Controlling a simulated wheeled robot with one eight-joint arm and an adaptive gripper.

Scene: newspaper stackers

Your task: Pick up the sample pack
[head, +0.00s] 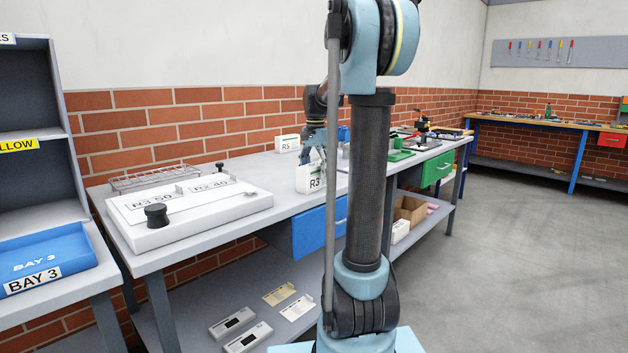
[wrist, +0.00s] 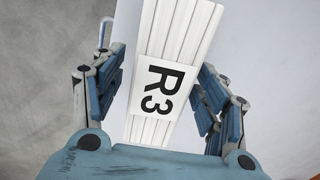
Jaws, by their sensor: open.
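A white ribbed pack labelled R3 (head: 311,180) stands near the front edge of the grey bench. It also fills the middle of the wrist view (wrist: 165,88), with its label facing the camera. My gripper (wrist: 160,75) is open, with one blue finger on each side of this pack. A narrow gap shows beside the left finger; whether the right finger touches cannot be told. In the head view my gripper (head: 315,152) is just above and behind the R3 pack, partly hidden by my arm. A similar white pack labelled R5 (head: 287,143) stands farther back on the bench.
A white box-like unit with a black knob (head: 190,213) and a wire rack (head: 155,178) occupy the bench's left part. A blue drawer (head: 318,225) hangs below the bench top (head: 235,165). A blue BAY 3 tray (head: 45,262) is at left. Open floor (head: 500,240) lies right.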

